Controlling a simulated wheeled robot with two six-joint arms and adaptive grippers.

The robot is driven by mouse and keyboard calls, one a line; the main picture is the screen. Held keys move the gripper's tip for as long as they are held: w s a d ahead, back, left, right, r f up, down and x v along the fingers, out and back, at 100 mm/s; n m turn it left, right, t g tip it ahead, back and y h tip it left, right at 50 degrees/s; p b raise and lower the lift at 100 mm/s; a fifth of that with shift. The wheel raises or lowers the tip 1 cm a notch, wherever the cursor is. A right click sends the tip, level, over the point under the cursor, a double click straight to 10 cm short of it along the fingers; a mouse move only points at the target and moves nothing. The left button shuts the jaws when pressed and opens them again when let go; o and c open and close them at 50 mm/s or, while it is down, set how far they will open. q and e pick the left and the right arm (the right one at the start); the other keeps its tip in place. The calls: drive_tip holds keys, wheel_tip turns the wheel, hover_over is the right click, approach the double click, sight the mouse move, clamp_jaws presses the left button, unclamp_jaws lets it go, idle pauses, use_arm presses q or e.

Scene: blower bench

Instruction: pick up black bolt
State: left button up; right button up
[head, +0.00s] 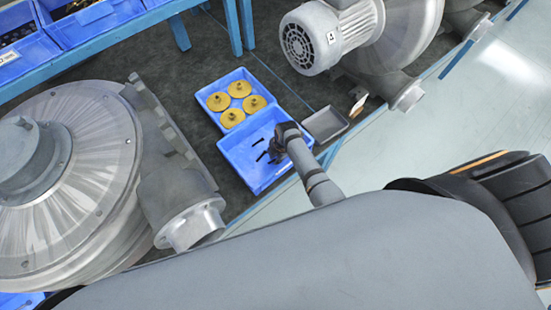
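Small black bolts (260,156) lie in the blue tray (232,154) in the middle of the head view. Another dark bolt shows a little above it (258,142). My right gripper (274,156) hangs over the right part of this tray, close beside the bolts. Its fingers are small and dark, and I cannot tell whether they are open or shut, or whether they touch a bolt. My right wrist covers part of the tray's right side. My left gripper is not in view.
A blue tray with yellow discs (231,119) adjoins the bolt tray. A small grey tray (325,124) stands to the right. Large grey blowers stand at left (80,170) and upper right (345,35). Blue bins (25,58) sit on a rack at upper left.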

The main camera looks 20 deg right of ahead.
drive_tip(key=shift+w+f, duration=0.1)
drive_tip(key=shift+f, duration=0.1)
clamp_jaws()
drive_tip(key=shift+r, duration=0.1)
wheel_tip(320, 180, up, 10)
idle(0.4)
